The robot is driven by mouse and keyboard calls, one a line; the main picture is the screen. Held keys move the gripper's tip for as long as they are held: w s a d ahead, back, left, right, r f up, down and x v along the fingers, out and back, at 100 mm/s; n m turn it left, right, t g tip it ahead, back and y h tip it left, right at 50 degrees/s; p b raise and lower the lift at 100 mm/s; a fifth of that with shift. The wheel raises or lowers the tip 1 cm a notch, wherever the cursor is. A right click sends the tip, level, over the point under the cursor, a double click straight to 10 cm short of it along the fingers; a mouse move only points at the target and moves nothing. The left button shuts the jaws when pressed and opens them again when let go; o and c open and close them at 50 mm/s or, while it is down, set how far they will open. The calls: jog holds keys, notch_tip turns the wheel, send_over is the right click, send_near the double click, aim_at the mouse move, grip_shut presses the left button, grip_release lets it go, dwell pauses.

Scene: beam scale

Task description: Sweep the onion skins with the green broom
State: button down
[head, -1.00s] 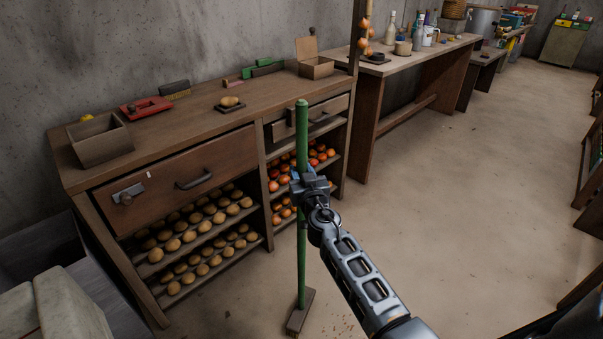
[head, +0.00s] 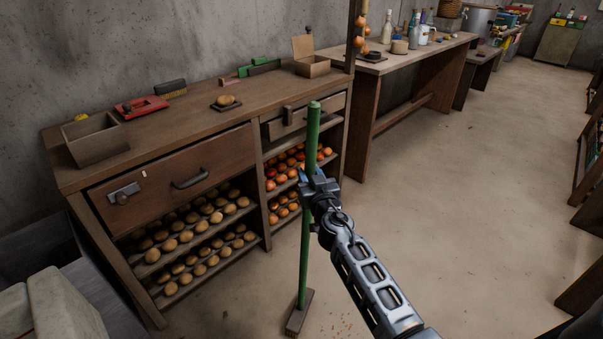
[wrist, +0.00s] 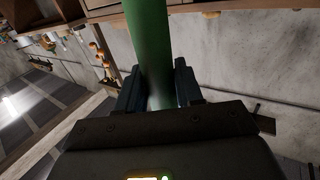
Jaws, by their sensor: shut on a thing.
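The green broom (head: 306,240) stands nearly upright in the head view, its brown head (head: 299,313) at the floor. My gripper (head: 312,181) is shut on the green handle, part way up it. The handle also shows in the wrist view (wrist: 149,45), between the two fingers of my gripper (wrist: 160,88). Small orange-brown flecks on the floor (head: 347,328), right of the broom head near the bottom edge, look like the onion skins. Some of them may be hidden by my arm or lie below the picture.
A wooden workbench (head: 215,120) stands left of the broom, with potatoes and onions on its lower shelves. A second table (head: 440,50) stands behind it along the wall. The floor (head: 470,190) to the right is clear. Dark wooden furniture lines the right edge.

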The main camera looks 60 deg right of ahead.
jog(key=s+d+p, duration=0.2)
jog(key=s+p, duration=0.1)
jog(key=s, duration=1.4)
jog(key=s+d+p, duration=0.3)
jog(key=s, duration=1.4)
jog(key=shift+s+d, duration=0.15)
jog(key=shift+d, duration=0.2)
